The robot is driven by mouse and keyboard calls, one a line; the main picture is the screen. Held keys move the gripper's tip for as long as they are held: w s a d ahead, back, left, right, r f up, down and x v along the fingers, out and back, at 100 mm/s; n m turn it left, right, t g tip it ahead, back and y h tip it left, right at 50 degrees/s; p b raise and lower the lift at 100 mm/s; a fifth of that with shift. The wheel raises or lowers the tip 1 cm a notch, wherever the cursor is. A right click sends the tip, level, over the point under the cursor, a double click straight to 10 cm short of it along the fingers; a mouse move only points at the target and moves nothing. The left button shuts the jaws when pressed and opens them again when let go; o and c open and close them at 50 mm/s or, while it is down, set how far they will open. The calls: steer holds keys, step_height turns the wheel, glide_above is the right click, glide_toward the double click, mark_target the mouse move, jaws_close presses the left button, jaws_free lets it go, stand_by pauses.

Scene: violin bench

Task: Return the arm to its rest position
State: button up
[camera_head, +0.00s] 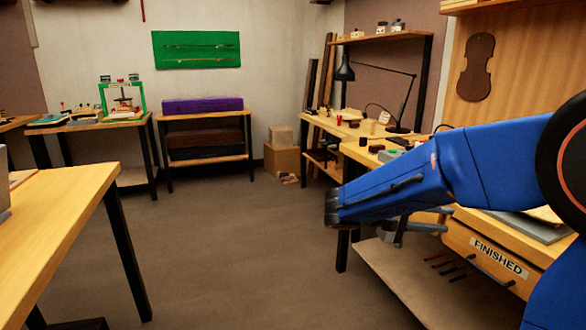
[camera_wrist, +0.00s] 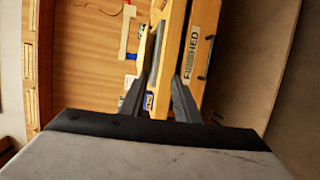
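My blue arm reaches in from the right in the head view, over the bench on that side. My gripper (camera_head: 438,219) is at its end, near the front of the bench, above and left of the drawer marked FINISHED (camera_head: 484,262). The wrist view shows the two dark fingers of my gripper (camera_wrist: 167,78) apart, with a gap between them and nothing seen held. The FINISHED drawer (camera_wrist: 207,50) lies beyond the fingers there, to the right. My arm hides part of the bench top.
A wooden table (camera_head: 62,205) stands at the near left. The right-hand bench has a lower shelf (camera_head: 425,285) with several small tools. A black lamp (camera_head: 345,72) and shelves stand farther back. The brown floor (camera_head: 215,240) in the middle is clear.

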steer(key=s+d+f+g+y, duration=0.1)
steer(key=s+f+y, duration=0.3)
steer(key=s, duration=0.4)
steer(key=s+d+f+y, duration=0.2)
steer(key=s+f+y, duration=0.2)
steer(key=s, duration=0.4)
steer(key=s+a+f+m+t+y, duration=0.1)
steer(key=s+a+f+t+y, duration=0.2)
steer(key=s+a+t+y, duration=0.2)
steer(key=shift+s+a+f+y, duration=0.15)
steer(key=shift+s+a+y, duration=1.5)
steer(key=shift+a, duration=0.95)
